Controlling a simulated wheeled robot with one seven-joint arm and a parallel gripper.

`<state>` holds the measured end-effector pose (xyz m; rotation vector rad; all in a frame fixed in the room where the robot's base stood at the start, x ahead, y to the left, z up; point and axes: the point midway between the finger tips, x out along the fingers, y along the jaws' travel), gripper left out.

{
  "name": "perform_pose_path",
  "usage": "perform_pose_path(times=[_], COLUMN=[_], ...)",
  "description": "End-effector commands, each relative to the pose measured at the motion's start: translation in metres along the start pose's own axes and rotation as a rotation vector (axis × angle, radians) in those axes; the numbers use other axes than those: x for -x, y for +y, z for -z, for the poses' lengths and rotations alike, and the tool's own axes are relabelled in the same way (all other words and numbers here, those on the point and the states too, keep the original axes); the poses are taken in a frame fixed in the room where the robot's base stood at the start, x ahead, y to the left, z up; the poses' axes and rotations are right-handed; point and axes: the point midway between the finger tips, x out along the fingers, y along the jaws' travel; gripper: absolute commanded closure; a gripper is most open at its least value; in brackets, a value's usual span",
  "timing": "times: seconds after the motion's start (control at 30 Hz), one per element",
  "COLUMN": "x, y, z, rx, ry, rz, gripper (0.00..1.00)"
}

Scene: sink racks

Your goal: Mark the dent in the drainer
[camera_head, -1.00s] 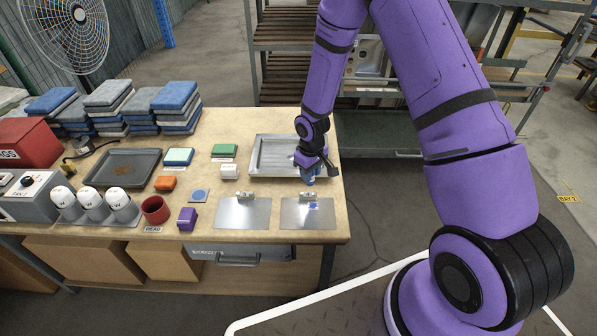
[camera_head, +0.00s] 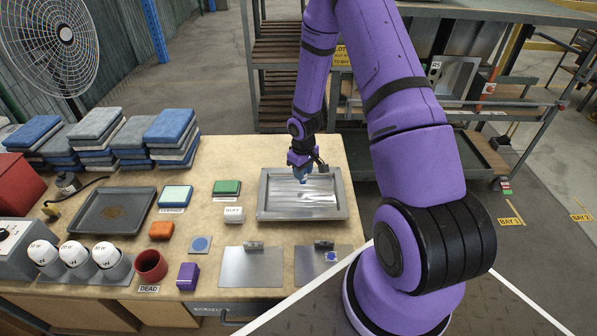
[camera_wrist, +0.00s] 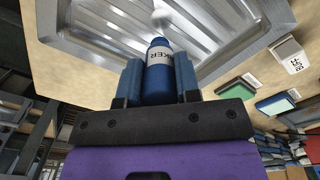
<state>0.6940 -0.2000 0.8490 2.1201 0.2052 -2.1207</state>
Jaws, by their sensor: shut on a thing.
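The drainer (camera_head: 275,211) is a shallow ribbed metal tray on the right part of the bench. It also fills the top of the wrist view (camera_wrist: 95,38). My gripper (camera_head: 301,173) is above the drainer, towards its far side. In the wrist view my gripper (camera_wrist: 158,75) is shut on a blue marker (camera_wrist: 159,88) with a white label ending in "KER". The marker's pale end points at the drainer's surface. I cannot tell whether it touches. Bright streaks lie on the metal, and I cannot make out a dent for certain.
Two flat metal plates (camera_head: 250,270) lie in front of the drainer; the right one (camera_head: 312,265) bears a blue mark. Left are a green sponge block (camera_head: 227,187), a white block (camera_head: 234,214), a dark tray (camera_head: 90,211) and a red cup (camera_head: 150,266). Stacked cloths (camera_head: 172,130) stand behind.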

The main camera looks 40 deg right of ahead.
Motion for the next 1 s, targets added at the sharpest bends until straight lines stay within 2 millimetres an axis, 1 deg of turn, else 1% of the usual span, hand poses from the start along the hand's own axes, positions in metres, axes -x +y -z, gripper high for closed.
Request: perform_pose_path(times=[0.17, 0.5, 0.6, 0.8, 1.0], x=[-0.013, -0.045, -0.051, -0.057, -0.058], y=[-0.001, -0.001, -0.001, 0.000, 0.000], z=[0.000, 0.000, 0.000, 0.000, 0.000], rx=[0.000, 0.000, 0.000, 0.000, -0.001], ry=[-0.001, -0.001, 0.000, 0.000, 0.000], rz=[0.001, 0.001, 0.000, 0.000, 0.000], gripper=[0.93, 0.93, 0.93, 0.93, 0.93])
